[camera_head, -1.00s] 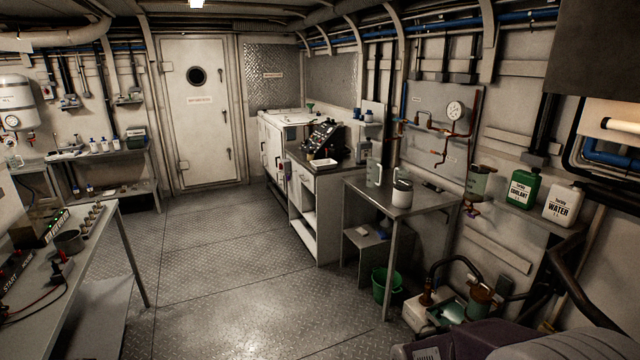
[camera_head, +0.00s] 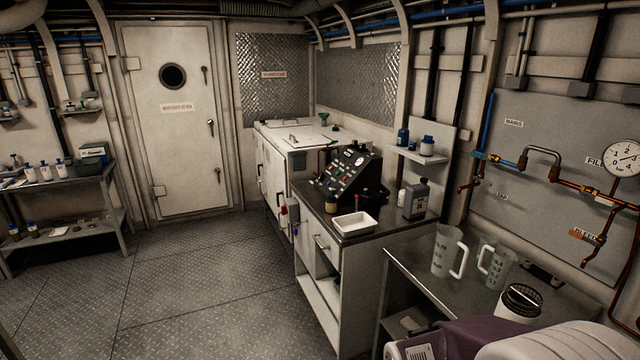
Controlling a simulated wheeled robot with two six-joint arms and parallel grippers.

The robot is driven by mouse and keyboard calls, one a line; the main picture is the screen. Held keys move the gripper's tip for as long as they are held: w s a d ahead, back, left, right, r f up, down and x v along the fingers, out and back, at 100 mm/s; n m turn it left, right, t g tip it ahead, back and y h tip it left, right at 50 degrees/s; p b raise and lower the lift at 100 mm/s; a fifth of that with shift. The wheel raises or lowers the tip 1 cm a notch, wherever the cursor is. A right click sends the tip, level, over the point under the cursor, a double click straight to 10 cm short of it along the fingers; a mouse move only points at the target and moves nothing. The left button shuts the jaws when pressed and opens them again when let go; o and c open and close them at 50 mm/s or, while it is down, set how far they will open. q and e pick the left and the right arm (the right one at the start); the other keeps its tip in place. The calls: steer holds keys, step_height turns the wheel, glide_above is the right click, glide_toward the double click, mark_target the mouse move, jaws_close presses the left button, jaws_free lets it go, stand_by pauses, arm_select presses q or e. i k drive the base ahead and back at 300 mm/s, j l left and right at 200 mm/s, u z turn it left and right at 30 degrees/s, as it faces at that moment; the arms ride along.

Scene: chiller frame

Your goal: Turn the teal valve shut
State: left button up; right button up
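I cannot pick out a teal valve for certain. A pipe board (camera_head: 545,130) on the right wall carries copper and blue pipes, a round pressure gauge (camera_head: 622,158) and small labels, one reading MAINS. A small bluish fitting (camera_head: 495,158) sits on the pipe at the board's left; I cannot tell if it is a valve handle. The board's right side is cut off by the picture edge. Neither of my grippers is in view. Part of my own body, purple and pale, shows at the bottom right.
A steel table (camera_head: 415,262) below the board holds two jugs (camera_head: 447,252) and a white open-topped container (camera_head: 518,305). Left of it stand a cabinet (camera_head: 345,300) with a black control panel (camera_head: 345,178) and a white chest (camera_head: 290,155). The floor (camera_head: 180,285) at left is clear.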

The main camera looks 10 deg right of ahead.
mark_target(476, 155)
steer(key=i+z, duration=0.5)
steer(key=i+j+z, duration=0.1)
steer(key=i+z, duration=0.4)
steer(key=i+j+z, duration=0.35)
steer(key=z, duration=0.15)
steer(key=i+j+z, duration=0.5)
steer(key=i+u, duration=0.1)
steer(key=i, duration=0.4)
